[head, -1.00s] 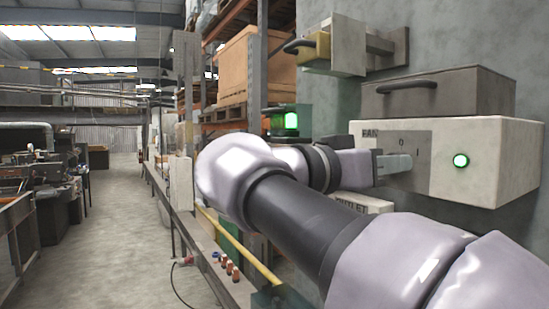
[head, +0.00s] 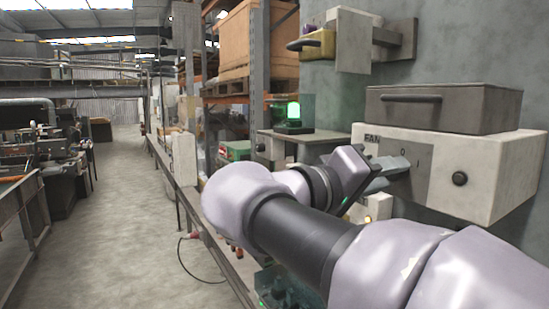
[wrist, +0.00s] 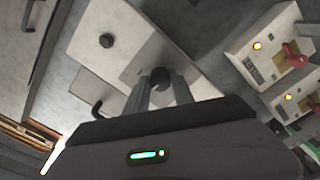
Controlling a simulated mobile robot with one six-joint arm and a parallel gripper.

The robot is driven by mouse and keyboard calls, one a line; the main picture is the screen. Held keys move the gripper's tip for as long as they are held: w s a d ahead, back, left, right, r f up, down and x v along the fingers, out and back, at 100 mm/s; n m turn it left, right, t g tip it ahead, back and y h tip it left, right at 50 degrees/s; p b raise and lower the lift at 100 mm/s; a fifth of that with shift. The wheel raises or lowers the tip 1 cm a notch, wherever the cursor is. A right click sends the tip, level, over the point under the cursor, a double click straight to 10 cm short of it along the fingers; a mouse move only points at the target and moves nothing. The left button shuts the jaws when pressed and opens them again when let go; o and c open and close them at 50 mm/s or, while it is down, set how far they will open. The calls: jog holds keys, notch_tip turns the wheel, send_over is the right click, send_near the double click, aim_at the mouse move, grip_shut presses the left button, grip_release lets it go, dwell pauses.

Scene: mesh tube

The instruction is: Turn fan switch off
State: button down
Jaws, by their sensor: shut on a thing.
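The white fan box (head: 500,195) is on the wall at the right in the head view, with a grey plate marked FAN, 0 and I. Its round indicator (head: 459,178) is dark. My gripper (head: 397,168) is at the plate, its fingers rolled to a slant. In the wrist view the gripper (wrist: 160,92) has its fingers on both sides of a dark round switch knob (wrist: 160,76) and is shut on it. The fingers hide the knob in the head view. The dark indicator also shows in the wrist view (wrist: 106,41).
A grey case (head: 450,108) with a handle lies on top of the fan box. A green beacon (head: 293,112) stands on a shelf to the left. Boxes with red levers (wrist: 292,55) and yellow lights are at the right in the wrist view. The aisle (head: 135,200) is clear.

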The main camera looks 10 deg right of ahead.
jog(key=shift+n+p, duration=0.45)
jog(key=shift+n, duration=0.25)
jog(key=c, duration=1.1)
grip_release()
jog(key=shift+a, duration=0.1)
jog(key=p+v, duration=0.6)
jog(key=v, duration=1.1)
jog(key=shift+s+a, duration=0.1)
